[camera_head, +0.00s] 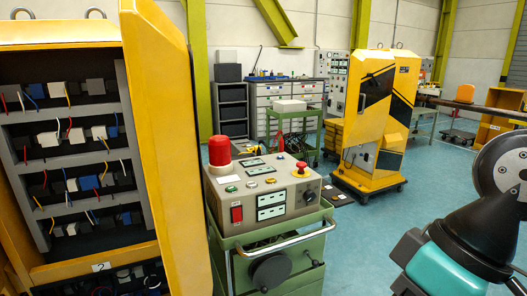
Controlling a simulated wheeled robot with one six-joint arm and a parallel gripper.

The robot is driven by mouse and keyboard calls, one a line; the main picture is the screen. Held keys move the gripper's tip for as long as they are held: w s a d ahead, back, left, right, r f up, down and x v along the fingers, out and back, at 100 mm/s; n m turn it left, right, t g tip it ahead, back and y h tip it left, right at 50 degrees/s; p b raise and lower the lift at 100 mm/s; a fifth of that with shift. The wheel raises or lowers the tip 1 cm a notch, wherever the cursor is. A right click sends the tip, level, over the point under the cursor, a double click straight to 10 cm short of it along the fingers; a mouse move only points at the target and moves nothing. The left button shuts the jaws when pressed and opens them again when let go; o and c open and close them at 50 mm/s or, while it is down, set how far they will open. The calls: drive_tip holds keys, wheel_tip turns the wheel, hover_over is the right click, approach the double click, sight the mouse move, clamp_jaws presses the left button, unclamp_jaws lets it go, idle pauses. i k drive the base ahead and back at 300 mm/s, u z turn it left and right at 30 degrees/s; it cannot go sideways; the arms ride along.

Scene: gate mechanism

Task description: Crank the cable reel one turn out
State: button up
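A round black disc (271,271), which looks like the cable reel, sits on the front of the green cart (243,240). A small dark handle-like part (313,260) sticks out to its right; I cannot tell if it belongs to the reel. No cable can be made out on the disc. My arm shows at the right edge, apart from the cart. My gripper is not in view.
A control box (305,190) with a red beacon (220,150) tops the cart, above a metal push bar (290,241). An open yellow cabinet (160,130) stands close at left. Blue floor (370,235) is clear between the cart and my arm.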

sight(268, 272)
drive_tip(key=k, duration=0.45)
drive_tip(key=u, duration=0.9)
drive_tip(key=i, duration=0.7)
drive_tip(key=z, duration=0.7)
